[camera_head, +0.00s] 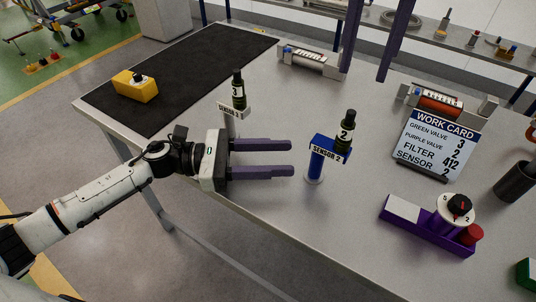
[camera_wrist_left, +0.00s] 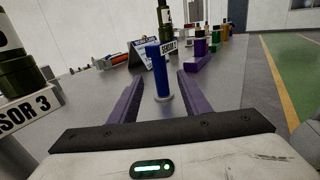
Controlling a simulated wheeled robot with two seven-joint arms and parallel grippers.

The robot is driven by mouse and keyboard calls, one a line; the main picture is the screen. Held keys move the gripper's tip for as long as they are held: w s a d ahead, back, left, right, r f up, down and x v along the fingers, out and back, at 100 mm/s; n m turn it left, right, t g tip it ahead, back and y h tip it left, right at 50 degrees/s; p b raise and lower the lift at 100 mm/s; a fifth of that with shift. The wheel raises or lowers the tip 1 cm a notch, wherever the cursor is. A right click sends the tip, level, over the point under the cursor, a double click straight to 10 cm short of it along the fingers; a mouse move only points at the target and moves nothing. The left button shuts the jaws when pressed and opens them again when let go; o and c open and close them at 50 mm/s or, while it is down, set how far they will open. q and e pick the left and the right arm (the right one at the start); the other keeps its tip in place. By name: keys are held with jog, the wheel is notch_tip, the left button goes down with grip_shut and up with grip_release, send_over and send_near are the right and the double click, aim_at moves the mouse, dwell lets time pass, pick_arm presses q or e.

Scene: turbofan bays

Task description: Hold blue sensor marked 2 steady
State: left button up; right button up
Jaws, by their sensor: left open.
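The blue sensor marked 2 (camera_head: 316,165) stands upright on the table, with a blue post, a "SENSOR 2" label and a dark cylinder on top. My left gripper (camera_head: 292,158) is open and empty, its purple fingers pointing at the blue post from the left and ending just short of it. In the left wrist view the blue post (camera_wrist_left: 158,75) stands between and beyond the fingertips. My right gripper (camera_head: 364,76) shows only as two parted purple fingers at the top, empty; the rest of it is out of frame.
Sensor 3 (camera_head: 238,93) stands just behind my left gripper and is close at left in the wrist view. A work card (camera_head: 435,146), a purple valve block (camera_head: 425,230) and an orange cylinder (camera_head: 438,103) are to the right. A yellow block (camera_head: 135,87) sits on the black mat (camera_head: 205,60).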

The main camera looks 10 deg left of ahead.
aim_at(318, 157)
pick_arm(q)
jog(key=x, duration=0.8)
jog(key=shift+d, duration=0.25)
